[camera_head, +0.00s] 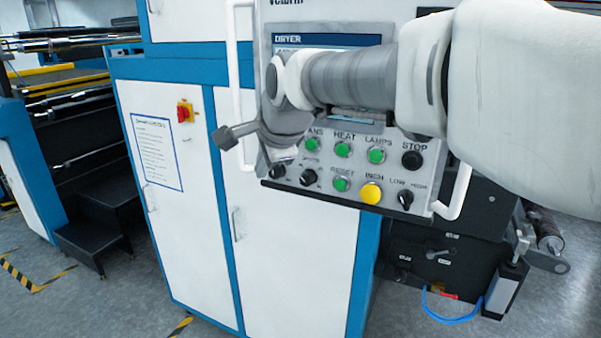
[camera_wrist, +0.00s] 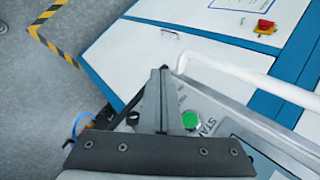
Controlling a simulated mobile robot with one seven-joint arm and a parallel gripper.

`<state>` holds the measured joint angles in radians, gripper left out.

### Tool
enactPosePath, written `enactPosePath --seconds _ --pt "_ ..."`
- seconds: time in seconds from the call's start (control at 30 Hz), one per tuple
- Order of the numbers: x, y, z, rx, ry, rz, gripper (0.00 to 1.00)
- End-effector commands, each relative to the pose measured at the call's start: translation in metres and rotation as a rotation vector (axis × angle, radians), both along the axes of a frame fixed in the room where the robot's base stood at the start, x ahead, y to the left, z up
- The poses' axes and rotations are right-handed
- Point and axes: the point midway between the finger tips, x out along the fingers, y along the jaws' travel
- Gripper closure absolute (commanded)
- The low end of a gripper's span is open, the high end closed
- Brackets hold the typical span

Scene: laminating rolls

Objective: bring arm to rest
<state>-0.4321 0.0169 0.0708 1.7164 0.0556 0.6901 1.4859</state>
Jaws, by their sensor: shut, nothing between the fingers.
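My gripper (camera_head: 226,137) is at the left end of my arm, which reaches in from the right across the front of the dryer control panel (camera_head: 425,182). Its fingers point left, past the panel's left edge. In the wrist view my gripper (camera_wrist: 160,72) has its fingers together with nothing between them. A green button (camera_wrist: 190,119) shows just right of the fingers there. My arm hides part of the panel's screen (camera_head: 300,42) and some labels. I cannot tell how far the gripper is from the panel.
White handles flank the panel, one on the left (camera_head: 232,60) and one on the right (camera_head: 458,195). White cabinet doors (camera_head: 285,265) with blue frames stand behind. A red and yellow switch (camera_head: 184,111) sits on one door. Black steps (camera_head: 92,240) and open floor lie left.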

Motion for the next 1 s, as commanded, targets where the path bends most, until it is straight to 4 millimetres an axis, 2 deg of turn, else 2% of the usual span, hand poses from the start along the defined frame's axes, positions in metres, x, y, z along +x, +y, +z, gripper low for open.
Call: enactPosePath --seconds 0.1,0.3,0.47,0.57,0.67,0.77,1.0 --pt "-0.017 -0.008 0.021 0.002 -0.006 0.0 1.0" --pt "-0.038 -0.018 0.047 0.0 -0.003 0.0 1.0" --pt "-0.046 -0.023 0.056 -0.005 -0.002 0.001 1.0" --pt "-0.052 -0.037 0.053 -0.042 -0.014 0.022 1.0" --pt "-0.064 -0.066 0.042 -0.132 -0.039 0.074 1.0" --pt "-0.083 -0.107 0.023 -0.262 -0.069 0.155 1.0" --pt "-0.146 -0.195 -0.035 -0.572 -0.094 0.402 1.0"
